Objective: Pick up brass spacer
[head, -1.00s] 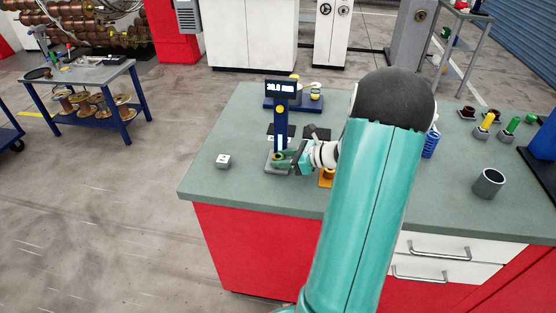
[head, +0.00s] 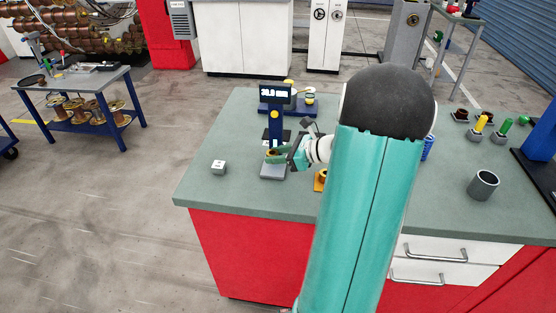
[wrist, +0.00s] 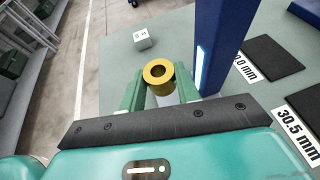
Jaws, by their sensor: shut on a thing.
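The brass spacer (wrist: 158,73) is a short gold ring with a round hole, seen from above in the wrist view. My gripper (wrist: 160,88) has its two green fingers shut on it, one on each side. In the head view my gripper (head: 283,155) is at the blue measuring stand, just above its grey base plate (head: 272,172). The spacer is small and mostly hidden by the fingers there. A light surface shows below the spacer in the wrist view; I cannot tell whether the spacer still touches it.
The stand's blue post (wrist: 218,45) rises close to the right finger, with a lit display (head: 275,93) on top. A small white cube (head: 218,167) lies left on the bench (head: 205,190). Black pads with size labels (wrist: 270,57) lie right. A grey cup (head: 484,185) stands far right.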

